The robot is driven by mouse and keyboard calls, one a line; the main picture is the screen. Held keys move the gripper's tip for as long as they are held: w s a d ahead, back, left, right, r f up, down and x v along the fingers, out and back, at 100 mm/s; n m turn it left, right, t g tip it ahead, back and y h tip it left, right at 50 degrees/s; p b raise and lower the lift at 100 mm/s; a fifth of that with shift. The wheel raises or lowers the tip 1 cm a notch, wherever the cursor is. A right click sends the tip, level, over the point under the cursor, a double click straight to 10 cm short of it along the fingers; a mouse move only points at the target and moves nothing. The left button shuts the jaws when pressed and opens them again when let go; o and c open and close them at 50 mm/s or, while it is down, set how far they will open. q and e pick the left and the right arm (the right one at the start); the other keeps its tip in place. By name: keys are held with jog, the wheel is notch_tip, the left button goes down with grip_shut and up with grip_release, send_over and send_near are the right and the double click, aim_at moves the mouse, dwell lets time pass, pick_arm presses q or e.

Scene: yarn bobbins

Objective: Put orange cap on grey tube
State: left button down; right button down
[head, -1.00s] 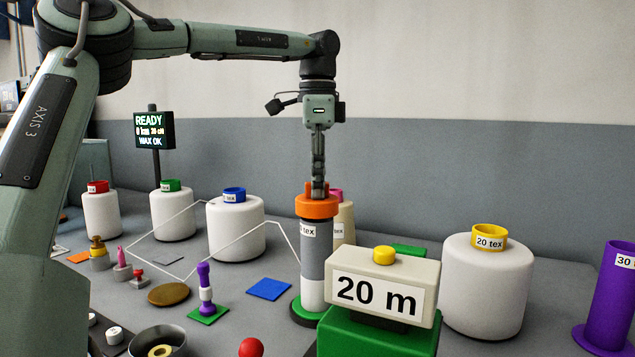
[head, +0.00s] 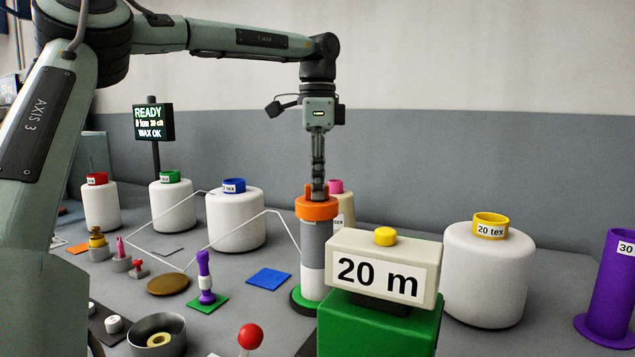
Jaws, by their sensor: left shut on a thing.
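The orange cap (head: 316,208) sits at the top of the grey tube (head: 312,262). My left gripper (head: 318,193) points straight down from above and is shut on the orange cap. I cannot tell how deeply the cap is seated. The tube's lower right side is partly hidden by the "20 m" block. My right gripper is not in view.
The "20 m" block (head: 383,262) with a yellow button stands on a green box (head: 375,333), close in front of the tube. White bobbins stand left (head: 236,221) and right (head: 488,280). A purple tube (head: 609,293) is far right. A blue mat (head: 269,280) lies left.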

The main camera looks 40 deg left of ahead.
pick_arm(q)
jog(key=shift+f, duration=0.45)
dwell(0.4)
jog(key=c, duration=1.4)
grip_release()
notch_tip(320, 180, up, 12)
jog(key=shift+r, duration=0.1)
